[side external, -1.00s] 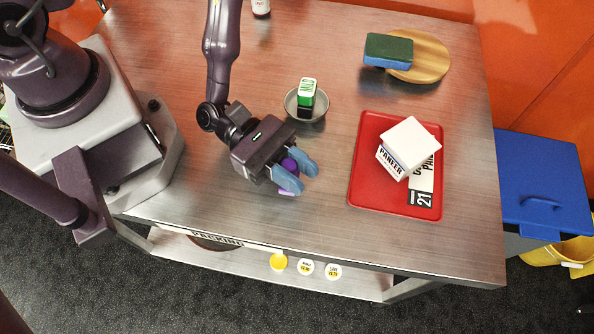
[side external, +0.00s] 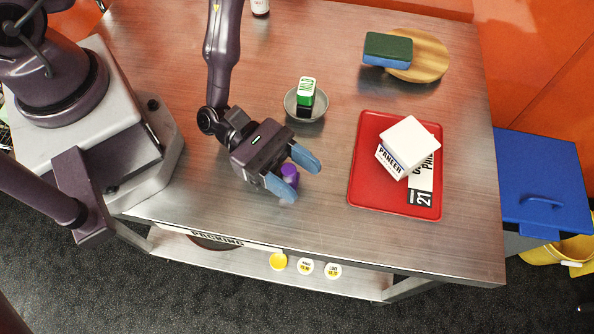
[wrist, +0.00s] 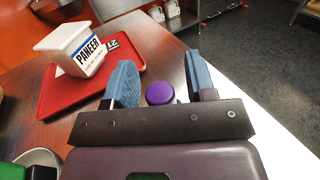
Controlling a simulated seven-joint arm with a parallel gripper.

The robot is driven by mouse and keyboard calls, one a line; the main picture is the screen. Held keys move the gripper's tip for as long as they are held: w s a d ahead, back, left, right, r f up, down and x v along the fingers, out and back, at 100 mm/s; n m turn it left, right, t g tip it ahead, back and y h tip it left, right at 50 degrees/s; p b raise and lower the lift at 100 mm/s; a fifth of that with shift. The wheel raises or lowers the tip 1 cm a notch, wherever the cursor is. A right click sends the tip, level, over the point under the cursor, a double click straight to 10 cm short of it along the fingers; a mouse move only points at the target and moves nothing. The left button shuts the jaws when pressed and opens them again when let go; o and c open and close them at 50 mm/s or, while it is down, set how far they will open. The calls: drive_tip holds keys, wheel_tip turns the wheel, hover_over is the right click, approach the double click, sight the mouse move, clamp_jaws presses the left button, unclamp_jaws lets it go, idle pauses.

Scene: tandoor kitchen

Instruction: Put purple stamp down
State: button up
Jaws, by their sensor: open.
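The purple stamp (side external: 289,172) stands on the steel table, between the blue fingertips of my gripper (side external: 296,179). In the wrist view the round purple top of the stamp (wrist: 160,93) shows between the two fingers (wrist: 162,85), with a gap on both sides. My gripper is open and low over the table. The lower part of the stamp is partly hidden by the near finger in the side view.
A red tray (side external: 366,201) holds a white paneer box (side external: 411,143) and a label card. A small bowl (side external: 291,110) holds a green-and-black stamp (side external: 306,92). A sponge (side external: 388,50) rests on a round wooden board (side external: 430,58). The table's front is clear.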

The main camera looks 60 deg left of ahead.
drive_tip(key=v, duration=0.7)
drive_tip(key=shift+a, duration=0.2)
